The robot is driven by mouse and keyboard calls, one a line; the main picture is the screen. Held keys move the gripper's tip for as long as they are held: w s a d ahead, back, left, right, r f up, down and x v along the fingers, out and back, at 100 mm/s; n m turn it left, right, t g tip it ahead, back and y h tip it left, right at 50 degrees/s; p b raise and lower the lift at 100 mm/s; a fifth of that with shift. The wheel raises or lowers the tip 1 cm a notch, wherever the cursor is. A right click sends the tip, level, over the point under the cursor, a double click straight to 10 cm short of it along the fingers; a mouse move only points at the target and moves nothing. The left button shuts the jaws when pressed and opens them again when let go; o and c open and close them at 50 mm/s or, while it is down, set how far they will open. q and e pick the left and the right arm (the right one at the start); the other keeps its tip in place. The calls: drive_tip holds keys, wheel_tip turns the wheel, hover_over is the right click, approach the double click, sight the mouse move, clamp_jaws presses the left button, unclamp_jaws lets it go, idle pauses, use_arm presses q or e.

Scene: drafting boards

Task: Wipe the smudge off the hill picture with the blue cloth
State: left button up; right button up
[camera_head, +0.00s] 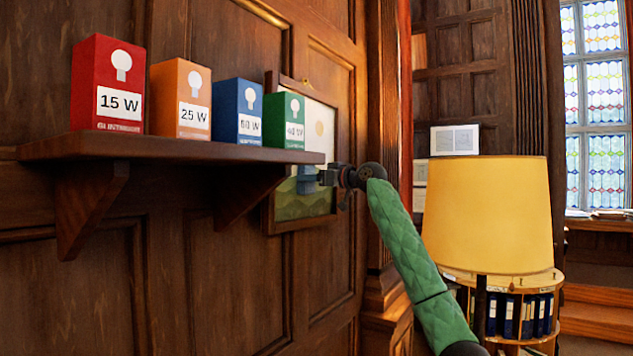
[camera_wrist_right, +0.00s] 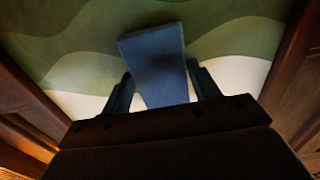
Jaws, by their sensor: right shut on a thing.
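The hill picture (camera_head: 319,130) hangs on the panelled wall in a dark wooden frame, partly hidden by the shelf and boxes. It shows green hills, a pale sky and a round sun. In the right wrist view the hill picture (camera_wrist_right: 55,35) shows green and white bands. My right gripper (camera_head: 320,177) is in front of its lower half, shut on the blue cloth (camera_head: 306,185). In the right wrist view the blue cloth (camera_wrist_right: 155,60) sticks out between the fingers towards the picture; I cannot tell whether it touches. I see no smudge. My left gripper is not in view.
A wooden shelf (camera_head: 150,149) juts from the wall left of my right gripper. It bears a red box (camera_head: 103,75), an orange box (camera_head: 180,85), a blue box (camera_head: 238,105) and a green box (camera_head: 284,115). A yellow lamp (camera_head: 487,210) stands right of my arm.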

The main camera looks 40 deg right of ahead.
sight(287, 174)
drive_tip(key=shift+s+a+r+b, duration=0.1)
drive_tip(key=shift+s+a, duration=0.15)
drive_tip(key=shift+a, duration=0.4)
drive_tip(key=shift+s+a+r+b, duration=0.1)
drive_tip(key=shift+s+a, duration=0.2)
drive_tip(key=shift+a, duration=0.4)
drive_tip(key=shift+s+a+r+b, duration=0.1)
drive_tip(key=shift+s+a, duration=0.15)
drive_tip(key=shift+a, duration=0.4)
drive_tip(key=shift+s+a+r, duration=0.1)
drive_tip(key=shift+s+a, duration=0.15)
drive_tip(key=shift+a, duration=0.35)
drive_tip(key=shift+s+a+r, duration=0.1)
drive_tip(key=shift+s+a, duration=0.15)
drive_tip(key=shift+a, duration=0.35)
drive_tip(key=shift+s+a+r, duration=0.1)
drive_tip(key=shift+s+a, duration=0.15)
drive_tip(key=shift+a, duration=0.35)
